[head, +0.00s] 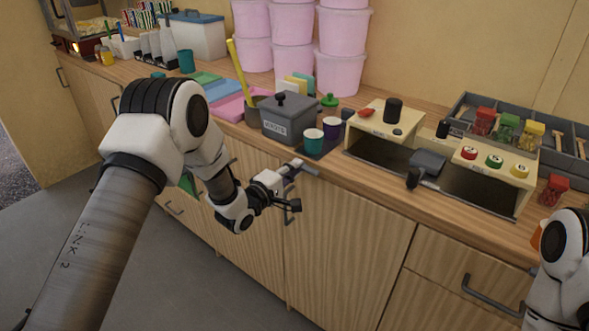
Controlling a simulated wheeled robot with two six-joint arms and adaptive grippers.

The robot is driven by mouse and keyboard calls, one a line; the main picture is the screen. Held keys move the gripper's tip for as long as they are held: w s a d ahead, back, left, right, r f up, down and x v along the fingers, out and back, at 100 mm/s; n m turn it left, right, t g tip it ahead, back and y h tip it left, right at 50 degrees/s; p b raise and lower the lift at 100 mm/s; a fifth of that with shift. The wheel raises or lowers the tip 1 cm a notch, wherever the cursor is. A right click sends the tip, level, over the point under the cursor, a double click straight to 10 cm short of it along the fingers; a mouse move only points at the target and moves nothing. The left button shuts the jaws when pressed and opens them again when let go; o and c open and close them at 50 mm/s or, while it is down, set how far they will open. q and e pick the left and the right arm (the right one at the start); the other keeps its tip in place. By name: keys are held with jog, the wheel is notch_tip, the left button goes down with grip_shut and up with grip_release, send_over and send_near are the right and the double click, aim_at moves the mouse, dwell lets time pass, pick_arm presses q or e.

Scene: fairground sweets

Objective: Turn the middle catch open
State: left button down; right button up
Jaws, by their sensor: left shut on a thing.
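My left gripper (289,184) is in front of the cabinet doors, just below the counter's front edge. It is shut on a small grey bar-like catch (309,169) at the top of a wooden door, which I take to be the middle catch. The catch points out to the right of the fingers, and the gripper and wrist hide part of it. How far it is turned is hard to tell. My right arm shows only at the lower right edge, and its gripper is out of view.
The wooden cabinet door (345,235) has a dark handle close to my left gripper. A cream unit (375,131) stands further right.

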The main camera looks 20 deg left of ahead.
dwell(0.3)
pick_arm(q)
jog(key=c, duration=1.2)
grip_release()
jog(key=shift+a, duration=0.1)
jog(key=shift+s, duration=0.1)
jog(key=v, duration=1.2)
